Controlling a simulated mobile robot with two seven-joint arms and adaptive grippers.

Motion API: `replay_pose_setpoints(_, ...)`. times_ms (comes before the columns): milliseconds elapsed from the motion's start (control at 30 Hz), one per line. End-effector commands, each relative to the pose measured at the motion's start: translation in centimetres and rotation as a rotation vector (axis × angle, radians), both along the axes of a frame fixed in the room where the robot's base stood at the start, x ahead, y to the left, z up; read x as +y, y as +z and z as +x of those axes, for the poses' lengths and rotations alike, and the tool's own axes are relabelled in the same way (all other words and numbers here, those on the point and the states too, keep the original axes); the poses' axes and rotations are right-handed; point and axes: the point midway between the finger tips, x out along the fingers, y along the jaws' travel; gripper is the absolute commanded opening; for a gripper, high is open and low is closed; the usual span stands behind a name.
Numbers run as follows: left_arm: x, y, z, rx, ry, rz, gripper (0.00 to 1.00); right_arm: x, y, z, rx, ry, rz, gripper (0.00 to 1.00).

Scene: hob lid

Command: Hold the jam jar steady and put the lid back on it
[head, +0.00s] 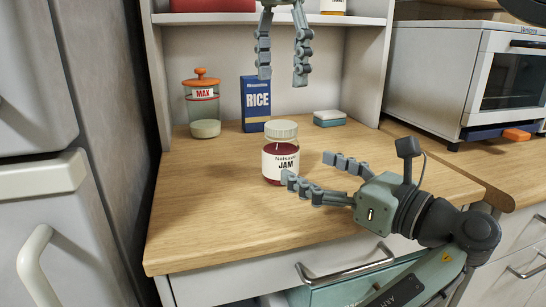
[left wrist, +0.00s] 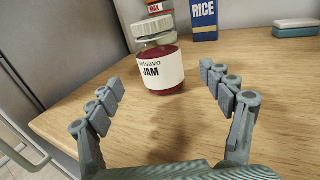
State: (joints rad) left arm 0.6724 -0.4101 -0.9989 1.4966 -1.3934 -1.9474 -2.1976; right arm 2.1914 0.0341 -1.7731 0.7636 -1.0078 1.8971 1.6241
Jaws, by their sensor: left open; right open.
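The jam jar (head: 279,166) stands upright on the wooden worktop, with dark red jam and a white JAM label. Its pale lid (head: 281,130) sits on top of the jar; I cannot tell whether it is screwed tight. The jar (left wrist: 160,72) and lid (left wrist: 152,28) also show in the left wrist view, just beyond the fingertips. My left gripper (head: 306,168) is open and empty, to the right of the jar and pointing at it. It also shows in the left wrist view (left wrist: 161,80). My right gripper (head: 282,77) is open and empty, pointing down above the lid.
Behind the jar stand a MAX canister (head: 203,112) with an orange lid, a blue RICE box (head: 255,103) and a small teal-and-white block (head: 329,119). A shelf (head: 215,18) overhangs the back. The worktop (head: 215,215) is clear at the front left.

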Motion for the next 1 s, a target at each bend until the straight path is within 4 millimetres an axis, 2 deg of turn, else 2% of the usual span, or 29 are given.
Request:
replay_pose_setpoints(300,0.1,0.0,0.1,0.000,0.000,0.000,0.80,0.0,0.0,0.0,0.000,0.000,0.000,0.65)
replay_pose_setpoints(433,0.7,-0.1,0.8,0.002,0.001,-0.002,0.80,0.0,0.0,0.0,0.000,0.001,0.000,0.65)
replay_pose_setpoints(1000,7.4,0.0,7.7,0.000,0.001,0.000,0.80,0.0,0.0,0.0,0.000,0.001,0.000,0.65)
